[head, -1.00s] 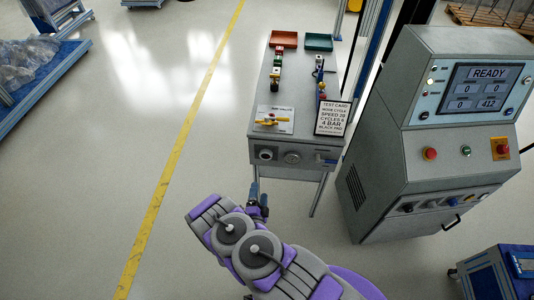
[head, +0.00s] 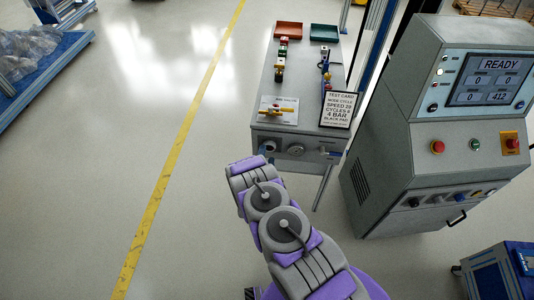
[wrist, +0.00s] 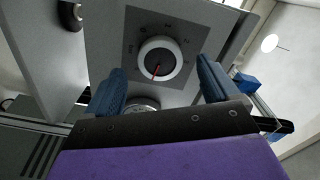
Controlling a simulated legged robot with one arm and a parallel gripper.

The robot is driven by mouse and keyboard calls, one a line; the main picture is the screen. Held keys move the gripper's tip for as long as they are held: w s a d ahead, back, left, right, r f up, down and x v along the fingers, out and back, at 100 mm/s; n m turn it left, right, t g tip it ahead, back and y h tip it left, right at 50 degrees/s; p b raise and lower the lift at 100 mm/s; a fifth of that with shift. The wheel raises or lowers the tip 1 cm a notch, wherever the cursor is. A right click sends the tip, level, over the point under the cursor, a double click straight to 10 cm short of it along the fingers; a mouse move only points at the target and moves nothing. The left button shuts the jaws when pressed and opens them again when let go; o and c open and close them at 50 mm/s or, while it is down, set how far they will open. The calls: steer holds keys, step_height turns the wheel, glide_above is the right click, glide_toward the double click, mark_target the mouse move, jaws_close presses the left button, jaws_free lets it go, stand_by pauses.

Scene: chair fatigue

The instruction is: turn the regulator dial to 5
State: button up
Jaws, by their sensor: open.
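The regulator dial (wrist: 160,60) is a round pale knob with a dark face and a red pointer, set on a dark square plate with small markings. In the head view the dial (head: 268,146) is at the left of the small bench's front panel. My gripper (wrist: 162,85) is open, with its blue fingers to the left and right of the dial in the picture and nothing between them. I cannot tell whether they touch it. In the head view my arm hides most of the gripper.
The bench (head: 310,90) carries a yellow valve handle (head: 272,112), a test card (head: 337,109) and red and green trays. A gauge (head: 296,150) is beside the dial. A grey control cabinet (head: 400,190) stands at right.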

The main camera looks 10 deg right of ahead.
mark_target(269, 149)
steer(key=shift+w+d, duration=0.8)
steer(key=shift+w, duration=0.3)
steer(key=shift+w+d, duration=0.15)
steer(key=shift+w, duration=0.25)
steer(key=shift+a, duration=0.45)
steer(key=shift+c, duration=0.6)
steer(key=shift+d, duration=0.3)
steer(key=c, duration=0.4)
steer(key=shift+a, duration=0.1)
steer(key=c, duration=0.5)
steer(key=shift+s+f+n+p, duration=0.15)
steer(key=shift+n+p, duration=0.2)
steer(key=shift+n, duration=0.65)
steer(key=shift+c, duration=0.2)
